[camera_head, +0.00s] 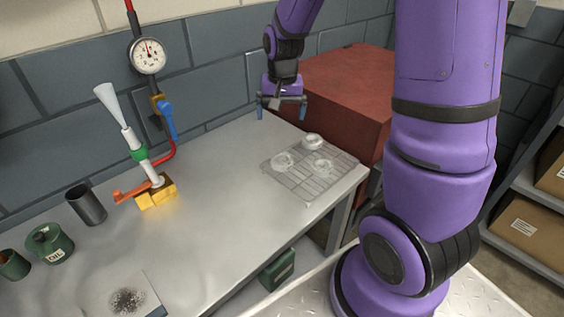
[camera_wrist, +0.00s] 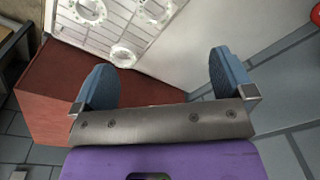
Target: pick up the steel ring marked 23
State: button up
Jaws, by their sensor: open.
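Three pale, shiny steel rings lie on a wire rack at the right end of the workbench. In the head view one ring (camera_head: 283,161) is at the left, one (camera_head: 313,142) at the back and one (camera_head: 323,166) at the front right. The wrist view shows rings at the top (camera_wrist: 90,10), (camera_wrist: 123,56) and (camera_wrist: 157,12). No number is readable, so I cannot tell which is marked 23. My gripper (camera_head: 281,108) is open and empty, above the bench's back edge and behind the rack. Its blue fingers (camera_wrist: 165,85) are well apart, with no ring between them.
The wire rack (camera_head: 309,187) sits near the bench's right edge. A red box (camera_head: 340,85) stands behind and right of it. A pipe with a gauge (camera_head: 148,55) rises at the wall. A funnel assembly (camera_head: 140,150) stands mid-left. The bench left of the rack (camera_head: 225,190) is clear.

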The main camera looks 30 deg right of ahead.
jog(key=m, duration=0.1)
send_over(282, 157)
jog(key=s+a, duration=0.1)
jog(key=s, duration=0.1)
notch_tip(282, 157, down, 7)
jog(key=shift+g, duration=0.4)
jog(key=shift+w+f, duration=0.15)
jog(key=shift+f, duration=2.55)
jog(key=shift+w+f, duration=0.1)
jog(key=shift+f, duration=2.6)
jog(key=shift+c, duration=0.2)
